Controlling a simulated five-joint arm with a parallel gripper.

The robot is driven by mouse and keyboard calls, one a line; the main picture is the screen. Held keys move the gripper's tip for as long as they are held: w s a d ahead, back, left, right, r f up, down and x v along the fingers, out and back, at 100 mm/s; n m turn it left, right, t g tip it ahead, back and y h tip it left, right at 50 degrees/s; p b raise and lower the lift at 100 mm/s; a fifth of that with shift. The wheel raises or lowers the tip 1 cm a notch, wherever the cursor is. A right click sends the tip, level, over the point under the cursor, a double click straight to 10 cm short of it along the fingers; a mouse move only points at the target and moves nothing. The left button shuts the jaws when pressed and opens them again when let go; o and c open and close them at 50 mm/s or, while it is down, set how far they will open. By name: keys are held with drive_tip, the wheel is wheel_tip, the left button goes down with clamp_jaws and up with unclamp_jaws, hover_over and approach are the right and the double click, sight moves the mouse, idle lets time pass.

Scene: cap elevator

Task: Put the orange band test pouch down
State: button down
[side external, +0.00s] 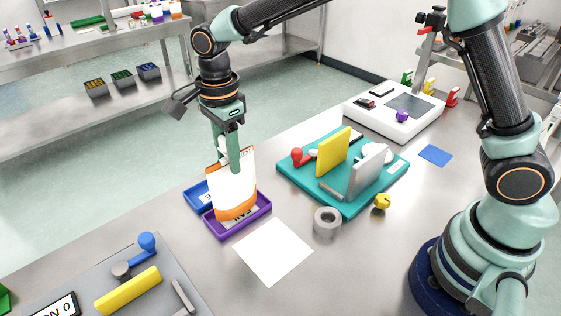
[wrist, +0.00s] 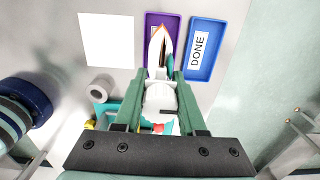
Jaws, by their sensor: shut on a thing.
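The orange band test pouch (side external: 234,190) is white with an orange band at its lower edge and hangs roughly upright. My gripper (side external: 231,158) is shut on its top part. In the side view the pouch is in front of a purple tray (side external: 262,206) and a blue tray (side external: 196,197), and its lower edge overlaps the purple tray. I cannot tell whether it touches the tray floor. In the wrist view the pouch (wrist: 160,45) shows edge-on between the fingers, over the purple tray (wrist: 181,22). The blue tray (wrist: 220,32) has a label reading DONE.
A white sheet (side external: 272,251) lies in front of the trays, with a grey tape roll (side external: 327,222) beside it. A teal board (side external: 348,204) with yellow and grey upright plates stands to the right. A grey board (side external: 110,285) with a blue-knobbed lever is at the front left.

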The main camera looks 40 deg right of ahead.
drive_tip(key=shift+f, duration=0.8)
drive_tip(key=shift+c, duration=2.4)
unclamp_jaws()
